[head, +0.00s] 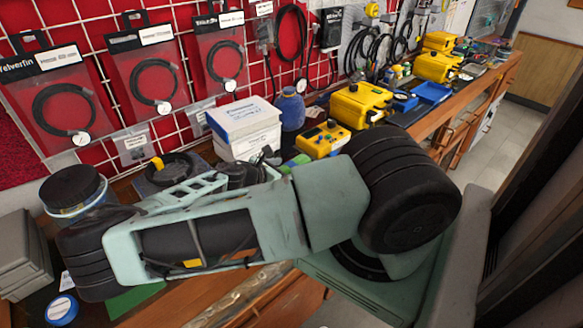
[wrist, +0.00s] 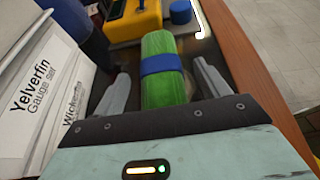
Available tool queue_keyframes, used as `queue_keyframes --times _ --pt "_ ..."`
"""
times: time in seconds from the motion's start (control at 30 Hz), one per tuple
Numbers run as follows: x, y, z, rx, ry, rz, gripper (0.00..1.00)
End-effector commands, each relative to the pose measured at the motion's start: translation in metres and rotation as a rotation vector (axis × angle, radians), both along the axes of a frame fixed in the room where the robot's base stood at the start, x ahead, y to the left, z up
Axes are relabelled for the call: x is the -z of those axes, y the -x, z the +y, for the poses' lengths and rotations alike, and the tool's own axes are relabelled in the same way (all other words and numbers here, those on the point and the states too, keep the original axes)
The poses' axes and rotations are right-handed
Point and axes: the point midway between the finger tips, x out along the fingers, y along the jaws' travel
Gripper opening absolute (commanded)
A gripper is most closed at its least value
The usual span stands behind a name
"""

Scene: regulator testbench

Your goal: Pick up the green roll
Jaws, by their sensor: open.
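The green roll (wrist: 163,93), with a blue band around its middle, stretches away from my gripper in the wrist view. My gripper (wrist: 161,72) is open, with one finger on each side of the roll. A narrow gap shows between each finger and the roll, and I see no clear contact. The roll's near end is hidden behind the gripper body. In the head view only a small green part (head: 296,162) shows behind my arm, most likely the roll. My arm hides the rest there.
White boxes (head: 247,130) and a blue jar (head: 290,108) stand left of the roll. A yellow device (head: 323,139) stands just beyond it. The wooden bench edge (wrist: 240,70) runs close on the right in the wrist view. The floor beyond is clear.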

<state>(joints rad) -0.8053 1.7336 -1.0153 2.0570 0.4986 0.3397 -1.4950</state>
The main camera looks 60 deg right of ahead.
Motion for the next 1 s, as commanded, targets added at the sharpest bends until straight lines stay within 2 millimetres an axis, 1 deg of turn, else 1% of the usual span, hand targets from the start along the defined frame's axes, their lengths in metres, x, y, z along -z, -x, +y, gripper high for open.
queue_keyframes --times 0.07,0.27,0.37,0.4,0.47,0.77,0.87,1.0 --pt "0.001 0.000 -0.003 -0.001 -0.001 -0.001 0.75" --pt "0.002 0.000 -0.003 -0.001 -0.001 -0.001 0.75" --pt "0.002 0.000 -0.003 -0.001 -0.001 -0.001 0.49" --pt "0.002 0.000 -0.003 -0.001 -0.001 -0.001 0.38" --pt "0.002 0.000 -0.003 -0.001 -0.001 -0.001 0.22" --pt "0.001 0.000 -0.003 -0.001 -0.001 -0.001 0.22" --pt "-0.003 0.000 -0.003 0.000 0.000 -0.002 0.22" --pt "-0.016 0.000 -0.003 0.002 0.000 -0.004 0.22"
